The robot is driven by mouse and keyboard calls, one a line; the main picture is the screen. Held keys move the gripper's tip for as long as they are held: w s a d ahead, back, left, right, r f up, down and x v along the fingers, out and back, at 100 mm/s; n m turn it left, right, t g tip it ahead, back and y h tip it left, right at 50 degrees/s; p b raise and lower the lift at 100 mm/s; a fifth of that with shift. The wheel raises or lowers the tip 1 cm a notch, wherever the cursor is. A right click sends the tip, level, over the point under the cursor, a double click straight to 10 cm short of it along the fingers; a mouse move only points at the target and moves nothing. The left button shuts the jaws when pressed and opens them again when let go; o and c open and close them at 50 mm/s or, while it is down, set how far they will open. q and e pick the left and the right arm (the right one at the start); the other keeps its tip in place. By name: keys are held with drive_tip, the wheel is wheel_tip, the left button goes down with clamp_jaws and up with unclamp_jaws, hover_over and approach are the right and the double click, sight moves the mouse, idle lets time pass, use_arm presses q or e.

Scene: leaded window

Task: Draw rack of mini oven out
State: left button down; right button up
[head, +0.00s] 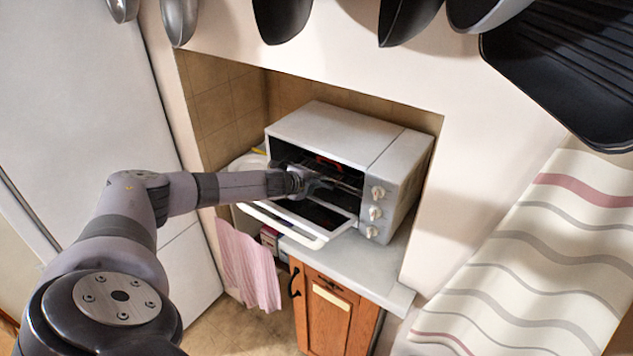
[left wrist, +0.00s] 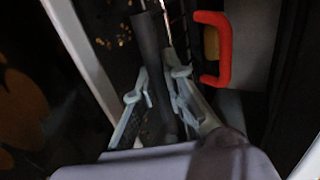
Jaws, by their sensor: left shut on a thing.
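The white mini oven (head: 345,133) stands in a wall niche with its glass door (head: 290,224) folded down open. My left arm reaches in over the door. My left gripper (head: 318,186) is at the oven's mouth, shut on the rack. In the left wrist view my left gripper (left wrist: 163,88) has its fingers either side of a dark bar, the rack's front edge as far as I can tell. The thin wires of the rack (left wrist: 180,35) show beyond the fingertips. Most of the rack is in shadow or hidden behind the gripper. My right gripper is not in view.
A red handle (left wrist: 225,50) lies beside my left gripper, on a thing inside the oven. A grey counter (head: 365,265) is under the oven, with a pink towel (head: 248,265) at its left. Pans (head: 570,65) hang above. A striped cloth (head: 535,265) is at the right.

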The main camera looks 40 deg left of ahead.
sight(308, 197)
use_arm(q)
drive_tip(key=shift+s, duration=0.1)
drive_tip(key=shift+s+f, duration=0.2)
drive_tip(key=shift+s, duration=0.25)
drive_tip(key=shift+s+d+b, duration=0.2)
drive_tip(key=shift+s+b, duration=0.5)
drive_tip(key=shift+s, duration=0.35)
drive_tip(key=shift+s+b, duration=0.3)
drive_tip(key=shift+s, duration=0.15)
drive_tip(key=shift+s+d+b, duration=0.1)
drive_tip(key=shift+s+b, duration=0.35)
drive_tip(key=shift+s, duration=0.3)
drive_tip(key=shift+s+r, duration=0.15)
drive_tip(key=shift+s, duration=0.15)
